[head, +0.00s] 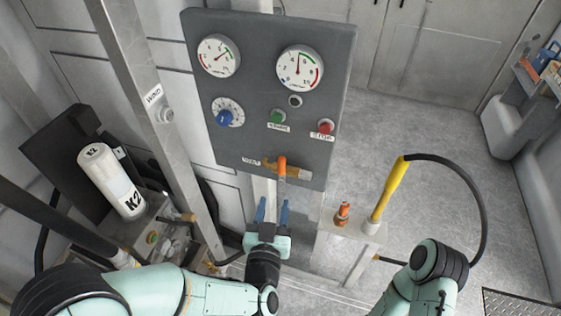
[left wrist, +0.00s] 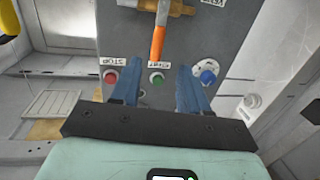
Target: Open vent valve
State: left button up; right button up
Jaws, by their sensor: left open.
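The vent valve (head: 271,165) is a brass fitting low on the grey panel, beside a VENT label. In the left wrist view the picture is turned over: the orange lever (left wrist: 157,43) hangs from the brass valve (left wrist: 178,9) at the top, ahead of the gap between the open fingers (left wrist: 156,75). My right arm shows at lower right, its gripper out of view.
The panel (head: 233,135) bears two gauges, a blue knob (head: 225,117), a green START button (head: 277,116) and a red STOP button (head: 326,127). A metal post (head: 160,115) stands left. A yellow handle (head: 389,190) with a black hose stands right, near an orange-brown fitting (head: 342,212).

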aim_at(281, 166)
pick_arm(q)
jog(key=shift+t, duration=0.3)
jog(key=w, duration=0.4)
jog(key=w+d+r+p, duration=0.1)
jog(key=w, duration=0.3)
jog(key=w+d, duration=0.1)
jog(key=w, duration=0.4)
jog(key=shift+r+p, duration=0.35)
grip_shut()
